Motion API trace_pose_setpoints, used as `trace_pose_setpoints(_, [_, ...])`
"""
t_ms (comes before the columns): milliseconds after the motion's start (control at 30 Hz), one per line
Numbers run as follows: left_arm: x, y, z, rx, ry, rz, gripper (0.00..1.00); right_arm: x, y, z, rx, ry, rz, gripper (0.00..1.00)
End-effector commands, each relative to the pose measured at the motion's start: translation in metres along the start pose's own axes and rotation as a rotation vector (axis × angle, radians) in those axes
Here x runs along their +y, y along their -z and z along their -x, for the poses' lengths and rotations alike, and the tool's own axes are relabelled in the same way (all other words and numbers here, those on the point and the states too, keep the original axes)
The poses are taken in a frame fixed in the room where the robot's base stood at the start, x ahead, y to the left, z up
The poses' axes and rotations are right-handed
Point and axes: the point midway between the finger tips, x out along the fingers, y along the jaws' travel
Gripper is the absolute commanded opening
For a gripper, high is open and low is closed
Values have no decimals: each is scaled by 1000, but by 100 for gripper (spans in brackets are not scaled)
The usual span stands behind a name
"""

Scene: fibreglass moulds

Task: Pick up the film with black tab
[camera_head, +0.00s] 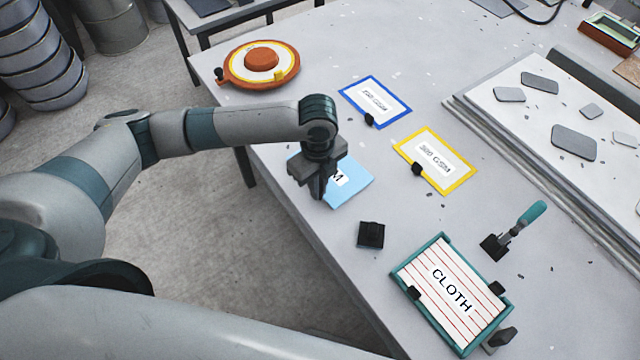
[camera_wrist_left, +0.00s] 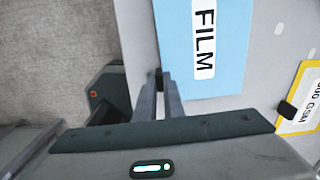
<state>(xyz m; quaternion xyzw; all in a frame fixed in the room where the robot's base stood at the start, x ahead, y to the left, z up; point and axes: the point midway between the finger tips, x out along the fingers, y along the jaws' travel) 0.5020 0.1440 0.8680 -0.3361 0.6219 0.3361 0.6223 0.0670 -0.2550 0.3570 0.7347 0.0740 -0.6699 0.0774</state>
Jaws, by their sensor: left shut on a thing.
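The film is a light blue sheet (camera_head: 355,187) with a white label, lying near the table's left edge. In the left wrist view the sheet (camera_wrist_left: 228,75) shows the word FILM. My left gripper (camera_head: 320,194) points down over the sheet's near-left edge and hides part of it and of the label. In the left wrist view its fingers (camera_wrist_left: 167,90) are shut on the small black tab (camera_wrist_left: 158,77) at the sheet's edge. I cannot tell whether the sheet is clear of the table. My right gripper is not in view.
A yellow-framed card (camera_head: 452,174) and a blue-framed card (camera_head: 388,108) lie to the right. A black block (camera_head: 371,235), a CLOTH board (camera_head: 418,265) and a teal-handled tool (camera_head: 528,217) are nearer. An orange round mould (camera_head: 236,77) is at the back left.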

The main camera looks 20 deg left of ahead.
Motion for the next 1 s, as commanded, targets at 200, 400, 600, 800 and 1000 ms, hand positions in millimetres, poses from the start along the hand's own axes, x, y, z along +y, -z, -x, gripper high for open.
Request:
trace_pose_setpoints(200, [-1, 0, 24, 0, 4, 0, 0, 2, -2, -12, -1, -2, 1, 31])
trace_pose_setpoints(400, [-14, 26, 48, 1, 4, -6, 0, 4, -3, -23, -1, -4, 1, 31])
trace_pose_setpoints(600, [-32, 60, 72, 2, 4, -5, 0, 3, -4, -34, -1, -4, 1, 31])
trace_pose_setpoints(800, [-46, 87, 91, 0, 3, -2, 0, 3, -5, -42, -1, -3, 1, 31])
trace_pose_setpoints(1000, [-53, 101, 102, 1, 1, -1, 0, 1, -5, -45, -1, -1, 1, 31])
